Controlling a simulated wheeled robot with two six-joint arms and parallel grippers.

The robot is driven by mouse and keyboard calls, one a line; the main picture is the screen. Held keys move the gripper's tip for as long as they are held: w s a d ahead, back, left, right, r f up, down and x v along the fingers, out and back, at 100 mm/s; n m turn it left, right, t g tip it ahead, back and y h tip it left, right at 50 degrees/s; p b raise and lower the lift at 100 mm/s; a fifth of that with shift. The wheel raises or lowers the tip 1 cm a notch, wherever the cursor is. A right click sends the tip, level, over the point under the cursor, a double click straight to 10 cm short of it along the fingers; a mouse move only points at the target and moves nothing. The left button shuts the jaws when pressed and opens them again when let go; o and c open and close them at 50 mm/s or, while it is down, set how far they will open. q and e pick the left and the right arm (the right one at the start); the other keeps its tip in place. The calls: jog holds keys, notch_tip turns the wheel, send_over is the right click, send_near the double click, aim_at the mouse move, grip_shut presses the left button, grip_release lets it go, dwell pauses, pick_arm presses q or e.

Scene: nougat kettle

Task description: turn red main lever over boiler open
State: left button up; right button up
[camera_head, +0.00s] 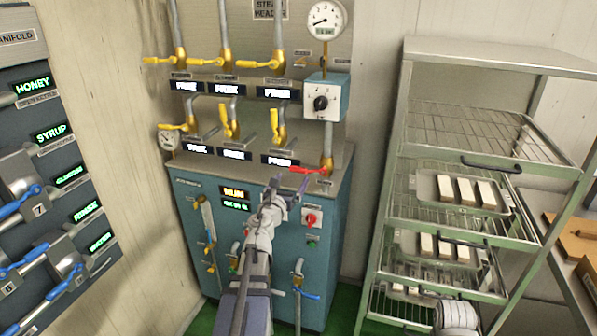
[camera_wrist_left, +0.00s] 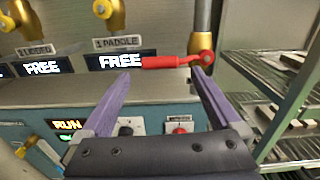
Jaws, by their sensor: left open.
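The red main lever (camera_head: 307,170) is on the brass and steel pipe at the right of the blue boiler cabinet (camera_head: 335,225). It lies roughly level, its handle pointing left from the pivot on the pipe. In the left wrist view the red lever (camera_wrist_left: 165,62) runs across the gap between my fingertips, with its pivot by the right finger. My left gripper (camera_head: 291,188) is open and just below the lever; it also shows in the wrist view (camera_wrist_left: 161,74). I cannot tell whether a finger touches the lever. My right gripper does not show.
Yellow-handled valves (camera_head: 228,88) fill the panel above and left. A blue box with a black knob (camera_head: 321,103) and a gauge (camera_head: 326,20) stand above the lever. A metal rack (camera_head: 470,190) with trays of pale bars is at right. A manifold panel (camera_head: 45,150) is at left.

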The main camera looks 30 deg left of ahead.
aim_at(297, 171)
pick_arm(q)
jog(key=shift+m, duration=0.3)
jog(key=x, duration=0.7)
jog(key=shift+w+a, duration=0.1)
jog(key=shift+w, duration=0.3)
grip_shut()
dwell(0.4)
